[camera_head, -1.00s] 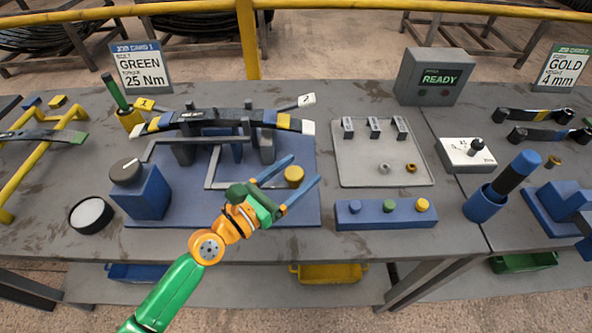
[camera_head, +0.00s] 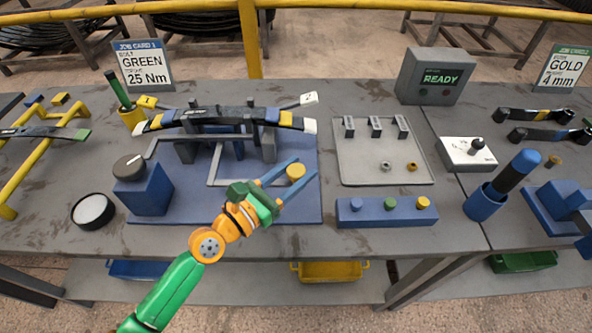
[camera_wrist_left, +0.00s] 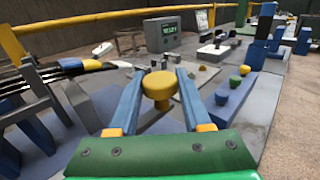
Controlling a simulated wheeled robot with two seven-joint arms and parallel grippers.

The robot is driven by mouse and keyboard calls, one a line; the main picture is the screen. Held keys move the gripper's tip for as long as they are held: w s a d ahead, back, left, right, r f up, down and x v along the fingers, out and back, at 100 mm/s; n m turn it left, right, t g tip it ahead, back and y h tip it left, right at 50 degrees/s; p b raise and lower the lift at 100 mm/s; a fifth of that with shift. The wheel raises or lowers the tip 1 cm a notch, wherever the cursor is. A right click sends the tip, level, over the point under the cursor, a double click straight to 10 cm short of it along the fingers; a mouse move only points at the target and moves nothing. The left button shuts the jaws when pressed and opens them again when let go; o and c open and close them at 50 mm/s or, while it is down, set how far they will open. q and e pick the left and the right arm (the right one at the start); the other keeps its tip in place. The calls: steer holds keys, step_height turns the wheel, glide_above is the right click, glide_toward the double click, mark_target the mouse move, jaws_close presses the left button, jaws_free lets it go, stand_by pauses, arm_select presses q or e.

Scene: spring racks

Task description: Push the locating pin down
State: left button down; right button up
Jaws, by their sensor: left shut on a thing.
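The locating pin (camera_head: 296,171) has a round yellow head and stands at the right part of the blue fixture plate (camera_head: 310,205). My left gripper (camera_head: 306,167) reaches over the plate from the front, with its blue fingers on either side of the yellow head. In the left wrist view the pin's yellow head and stem (camera_wrist_left: 158,88) stand between the fingers, and the gripper (camera_wrist_left: 159,72) is shut on it. The lower end of the pin is hidden. My right gripper is out of view.
A dark leaf spring (camera_head: 225,114) lies across the fixture's supports behind the gripper. A blue block with a dial (camera_head: 147,190) stands at left. A blue button box (camera_head: 357,212) and a grey tray (camera_head: 385,177) lie to the right.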

arm_select(q)
steer(key=shift+f, duration=0.1)
stand_by(0.7)
step_height(320, 180, down, 5)
steer(key=b, duration=0.4)
steer(key=shift+r, duration=0.5)
steer(key=shift+c, duration=1.8)
jaws_free()
